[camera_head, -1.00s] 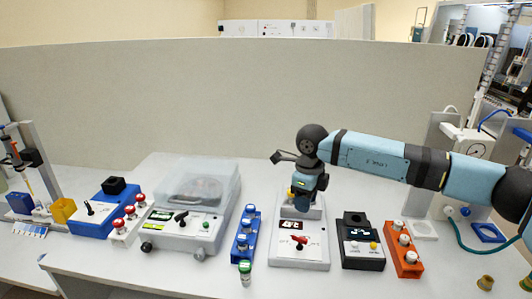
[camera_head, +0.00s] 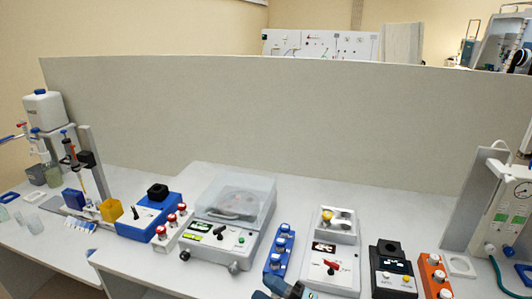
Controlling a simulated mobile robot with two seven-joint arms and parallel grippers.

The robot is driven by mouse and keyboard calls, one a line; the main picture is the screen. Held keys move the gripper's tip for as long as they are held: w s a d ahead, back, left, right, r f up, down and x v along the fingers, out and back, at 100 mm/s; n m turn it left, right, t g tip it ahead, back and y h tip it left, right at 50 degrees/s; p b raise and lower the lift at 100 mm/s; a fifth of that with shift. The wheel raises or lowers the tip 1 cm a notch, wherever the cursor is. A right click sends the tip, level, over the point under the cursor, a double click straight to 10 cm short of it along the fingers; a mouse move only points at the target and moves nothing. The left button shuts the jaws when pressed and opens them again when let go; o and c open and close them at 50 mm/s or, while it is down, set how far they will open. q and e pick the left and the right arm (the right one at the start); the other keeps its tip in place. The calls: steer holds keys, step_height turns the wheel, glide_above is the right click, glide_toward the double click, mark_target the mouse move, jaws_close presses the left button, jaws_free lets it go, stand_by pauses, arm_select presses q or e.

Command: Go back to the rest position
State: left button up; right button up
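My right gripper (camera_head: 284,289) shows only in part at the bottom edge of the head view, as a blue and dark piece in front of the blue rack. Its fingertips cannot be made out, so I cannot tell whether it is open or shut. It is low and in front of the white device with a red switch (camera_head: 345,278), apart from that device's top. My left gripper is not in view.
A grey partition (camera_head: 270,115) runs behind.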

steer(key=s+d+f+m+h+p, duration=0.3)
steer(key=s+d+f+m+h, duration=1.2)
steer(key=s+d+f+m, duration=0.2)
step_height(320, 180, down, 3)
steer(key=d+m, duration=0.2)
steer(key=m, duration=0.2)
steer(key=shift+s+d+m+h, duration=0.2)
steer(key=shift+m+h, duration=0.2)
